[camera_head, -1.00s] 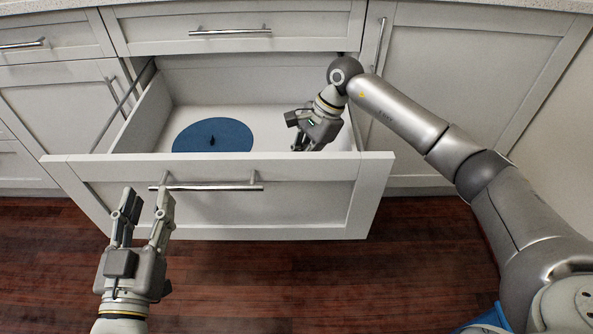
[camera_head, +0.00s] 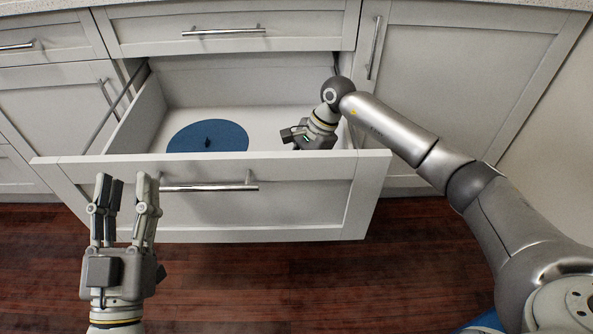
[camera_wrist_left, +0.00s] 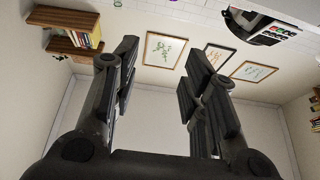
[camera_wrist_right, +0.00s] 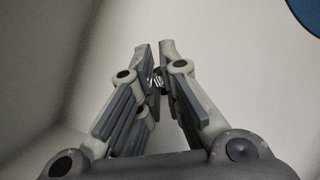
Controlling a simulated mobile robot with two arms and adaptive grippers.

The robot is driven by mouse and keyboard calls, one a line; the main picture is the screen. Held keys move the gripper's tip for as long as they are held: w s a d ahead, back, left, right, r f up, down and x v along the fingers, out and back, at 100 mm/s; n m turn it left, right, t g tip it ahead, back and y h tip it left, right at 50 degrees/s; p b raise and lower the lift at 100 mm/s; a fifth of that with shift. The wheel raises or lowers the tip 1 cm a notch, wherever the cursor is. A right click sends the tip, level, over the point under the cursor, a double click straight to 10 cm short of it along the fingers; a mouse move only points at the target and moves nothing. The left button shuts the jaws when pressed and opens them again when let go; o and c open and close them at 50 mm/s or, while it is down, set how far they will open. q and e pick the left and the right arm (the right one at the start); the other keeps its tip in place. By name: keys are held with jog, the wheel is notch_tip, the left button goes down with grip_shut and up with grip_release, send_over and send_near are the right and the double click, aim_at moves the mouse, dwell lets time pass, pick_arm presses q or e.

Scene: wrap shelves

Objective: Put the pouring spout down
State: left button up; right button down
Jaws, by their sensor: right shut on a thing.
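The pouring spout (camera_wrist_right: 157,77) is a small, shiny metallic piece between the fingertips of my right gripper (camera_wrist_right: 158,62) in the right wrist view. Only a little of it shows, and the fingers are shut on it. In the head view my right gripper (camera_head: 312,136) reaches down into the right side of the open drawer (camera_head: 270,118). Its fingertips and the spout are hidden there behind the drawer front. I cannot tell whether the spout touches the drawer floor. My left gripper (camera_head: 127,190) is open and empty in front of the drawer; its spread fingers also show in the left wrist view (camera_wrist_left: 160,80).
A round blue lid (camera_head: 225,138) with a dark knob lies on the drawer floor, left of my right gripper. White floor is free between them. The drawer front (camera_head: 290,190) with its metal handle (camera_head: 208,187) stands between the grippers. Closed cabinets surround it.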

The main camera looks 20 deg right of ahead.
pick_arm(q)
jog(key=shift+r, duration=0.1)
pick_arm(e)
jog(key=c, duration=1.6)
grip_release()
pick_arm(q)
notch_tip(320, 180, down, 13)
jog(key=a+g+y+p, duration=0.1)
jog(key=g+y+p, duration=0.2)
jog(key=g, duration=0.4)
jog(key=shift+a+g, duration=0.4)
pick_arm(e)
jog(key=shift+v, duration=6.1)
pick_arm(q)
jog(key=shift+w, duration=0.1)
pick_arm(e)
jog(key=shift+a, duration=0.1)
